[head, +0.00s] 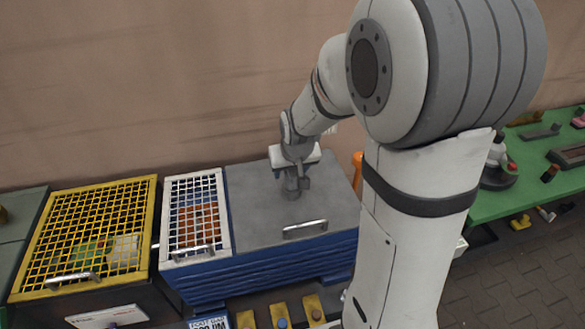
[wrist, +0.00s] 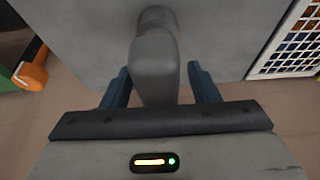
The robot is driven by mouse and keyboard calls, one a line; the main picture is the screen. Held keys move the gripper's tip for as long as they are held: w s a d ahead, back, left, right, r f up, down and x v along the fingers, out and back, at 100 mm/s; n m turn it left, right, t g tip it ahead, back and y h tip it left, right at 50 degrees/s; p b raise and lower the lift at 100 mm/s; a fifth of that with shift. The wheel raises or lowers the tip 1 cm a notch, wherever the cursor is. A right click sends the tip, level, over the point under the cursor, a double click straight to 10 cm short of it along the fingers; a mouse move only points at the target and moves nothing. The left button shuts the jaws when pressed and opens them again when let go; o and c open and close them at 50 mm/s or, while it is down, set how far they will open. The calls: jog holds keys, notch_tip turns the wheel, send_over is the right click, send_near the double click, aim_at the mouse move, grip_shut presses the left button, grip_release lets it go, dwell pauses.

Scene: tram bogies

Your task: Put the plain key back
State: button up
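My gripper (head: 297,185) points down over the grey lid (head: 255,210) of the blue chest (head: 270,268). In the wrist view my gripper (wrist: 160,88) has its two dark blue fingers spread. A plain grey upright piece with a rounded end (wrist: 156,72) stands between them, with a narrow gap on each side. It looks like the key, but I cannot tell for sure. Its foot appears to meet the grey lid. In the head view it is hardly told apart from my fingers.
A white mesh lid (head: 195,212) and a yellow mesh lid (head: 85,240) lie to the left. A handle (head: 305,229) sits at the grey lid's front. Yellow holders (head: 280,315) stand below the chest. A green bench (head: 530,175) with tools is at right, and an orange part (head: 357,168) is nearby.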

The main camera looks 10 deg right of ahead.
jog(key=shift+r, duration=0.45)
jog(key=v, duration=1.1)
jog(key=shift+s, duration=0.1)
jog(key=shift+s+r, duration=0.15)
jog(key=shift+s, duration=0.25)
jog(key=shift+g, duration=0.8)
jog(key=s, duration=0.5)
jog(key=s+f, duration=0.1)
jog(key=s, duration=0.9)
jog(key=shift+s+d+f, duration=0.1)
jog(key=shift+d+f, duration=0.15)
jog(key=shift+f, duration=0.1)
